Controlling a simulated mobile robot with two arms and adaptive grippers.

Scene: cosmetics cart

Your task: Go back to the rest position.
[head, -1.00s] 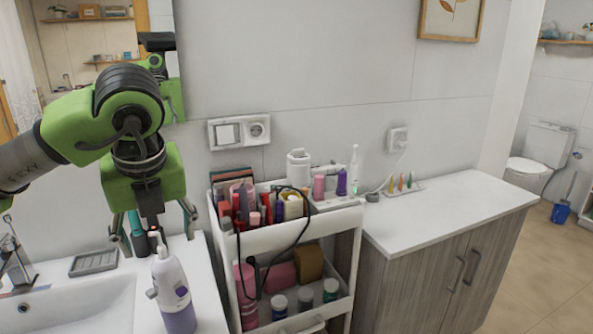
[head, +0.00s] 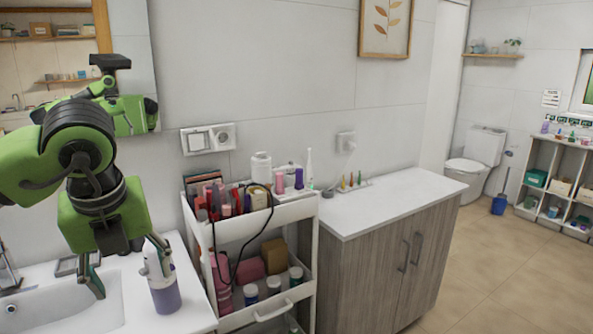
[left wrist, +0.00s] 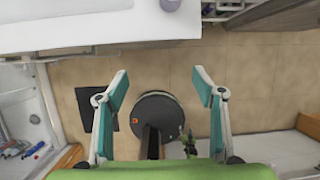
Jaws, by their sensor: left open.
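My left gripper (head: 134,280) hangs over the front of the sink counter in the head view, its fingers spread apart. In the left wrist view, the same gripper (left wrist: 160,88) has its two teal-tipped fingers wide open with nothing between them. A white and purple pump bottle (head: 166,296) stands upright on the counter. One finger overlaps its top in the head view; I cannot tell whether they touch. My right gripper is in neither view.
A white cart (head: 262,216) full of cosmetics stands right of the sink (head: 60,308). A wooden cabinet (head: 370,270) with a white top stands beyond it. The floor (head: 480,265) at the right is clear. A mirror (head: 150,60) hangs behind my left arm.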

